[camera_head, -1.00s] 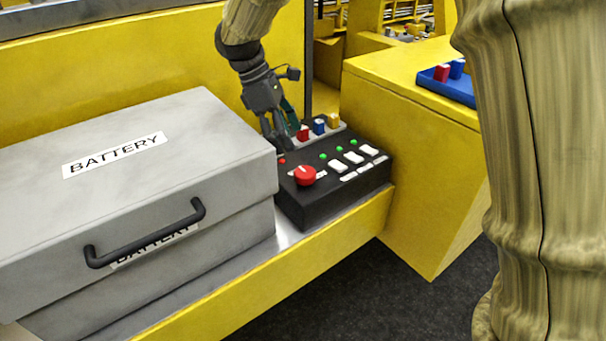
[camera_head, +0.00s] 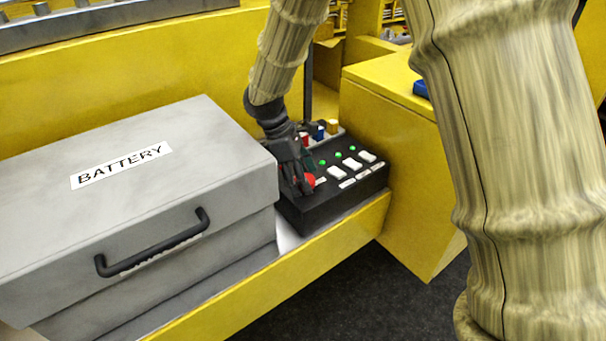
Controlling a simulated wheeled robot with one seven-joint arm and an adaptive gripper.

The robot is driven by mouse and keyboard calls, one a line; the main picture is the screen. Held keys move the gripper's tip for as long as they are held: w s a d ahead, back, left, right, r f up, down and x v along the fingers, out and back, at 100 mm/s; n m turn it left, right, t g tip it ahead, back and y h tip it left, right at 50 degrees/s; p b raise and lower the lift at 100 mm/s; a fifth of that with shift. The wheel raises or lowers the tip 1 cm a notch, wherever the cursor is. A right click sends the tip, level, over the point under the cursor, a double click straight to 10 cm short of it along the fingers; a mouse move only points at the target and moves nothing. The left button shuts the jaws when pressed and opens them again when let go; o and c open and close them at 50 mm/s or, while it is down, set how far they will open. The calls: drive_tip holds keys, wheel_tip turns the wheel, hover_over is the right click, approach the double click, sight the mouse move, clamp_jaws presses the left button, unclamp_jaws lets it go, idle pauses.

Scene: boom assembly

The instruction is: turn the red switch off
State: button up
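The red switch (camera_head: 309,180) is a round knob on the left part of the black control box (camera_head: 331,205). My gripper (camera_head: 301,186) is down at the knob, with its fingers in front of it and hiding most of it. Only the knob's right edge shows clearly. I cannot tell whether the fingers touch the knob or how far apart they are. The knob's angle is hidden.
The grey battery case (camera_head: 120,215) with a black handle stands close at the left of the box. White buttons and green lights (camera_head: 338,155) are on the box's right part. Blue and yellow blocks (camera_head: 332,126) stand behind it. A yellow block (camera_head: 405,190) is at the right.

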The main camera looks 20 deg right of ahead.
drive_tip(key=c, duration=1)
drive_tip(key=shift+m, duration=0.3)
drive_tip(key=m+g+p, duration=0.1)
drive_tip(key=m+p, duration=0.1)
drive_tip(key=m, duration=0.1)
drive_tip(key=shift+w+r+y, duration=0.1)
drive_tip(key=shift+y, duration=0.3)
drive_tip(key=m+g+y+p, duration=0.1)
drive_tip(key=m, duration=0.4)
drive_tip(key=shift+d, duration=0.15)
drive_tip(key=m+y, duration=0.2)
drive_tip(key=m, duration=0.2)
drive_tip(key=shift+m+g+p, duration=0.3)
drive_tip(key=shift+p, duration=0.1)
drive_tip(key=m+y, duration=0.2)
drive_tip(key=m, duration=0.2)
drive_tip(key=shift+d+m, duration=0.15)
drive_tip(key=shift+m, duration=0.15)
